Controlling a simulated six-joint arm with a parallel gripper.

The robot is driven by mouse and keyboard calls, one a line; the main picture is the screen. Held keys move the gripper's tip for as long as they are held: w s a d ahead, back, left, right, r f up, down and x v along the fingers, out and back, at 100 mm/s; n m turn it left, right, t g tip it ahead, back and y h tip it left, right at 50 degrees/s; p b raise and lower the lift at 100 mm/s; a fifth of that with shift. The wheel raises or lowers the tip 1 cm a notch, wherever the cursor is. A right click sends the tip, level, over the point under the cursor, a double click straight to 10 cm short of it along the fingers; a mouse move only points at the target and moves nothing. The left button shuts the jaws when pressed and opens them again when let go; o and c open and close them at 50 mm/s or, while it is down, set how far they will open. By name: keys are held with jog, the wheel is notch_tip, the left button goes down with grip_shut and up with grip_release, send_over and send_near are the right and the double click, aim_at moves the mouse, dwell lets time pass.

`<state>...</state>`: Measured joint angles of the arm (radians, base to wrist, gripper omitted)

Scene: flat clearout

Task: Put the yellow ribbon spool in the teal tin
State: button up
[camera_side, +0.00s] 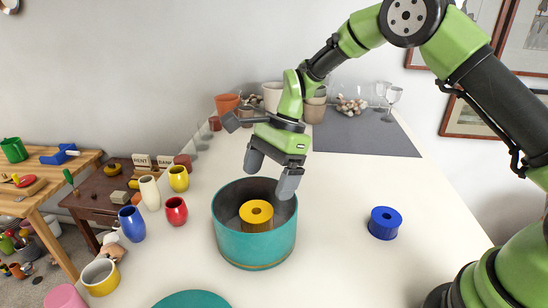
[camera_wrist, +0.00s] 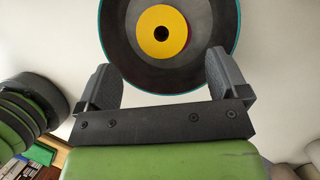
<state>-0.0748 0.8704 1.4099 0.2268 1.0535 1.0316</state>
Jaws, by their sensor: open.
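The yellow ribbon spool (camera_side: 256,214) sits inside the round teal tin (camera_side: 254,250), standing with its dark centre hole facing up. In the wrist view the spool (camera_wrist: 161,32) lies within the dark inside of the tin (camera_wrist: 236,30), clear of the wall on the sides that show. My gripper (camera_side: 270,178) is above the tin's far rim, its two grey fingers spread apart with nothing between them. In the wrist view my gripper (camera_wrist: 160,75) is open, with the spool beyond the fingertips and not touched.
A blue spool (camera_side: 384,222) stands on the white table to the right. Left of the tin are a red cup (camera_side: 176,211), a blue cup (camera_side: 131,224) and other small cups. A teal disc (camera_side: 192,300) lies at the front edge of the picture. Glasses and pots stand at the back.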

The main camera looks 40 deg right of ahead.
jog(key=s+d+r+n+t+h, duration=0.1)
jog(key=s+d+r+n+t, duration=0.1)
jog(key=s+r+n, duration=0.5)
jog(key=s+d+r+t+h, duration=0.1)
jog(key=s+d+r+t, duration=0.2)
jog(key=r, duration=0.8)
jog(key=s+d+n+t, duration=0.1)
jog(key=s+n+t, duration=0.1)
jog(key=s+n, duration=0.5)
jog(key=s, duration=0.6)
jog(key=shift+s+d+h, duration=0.3)
jog(key=shift+s, duration=0.05)
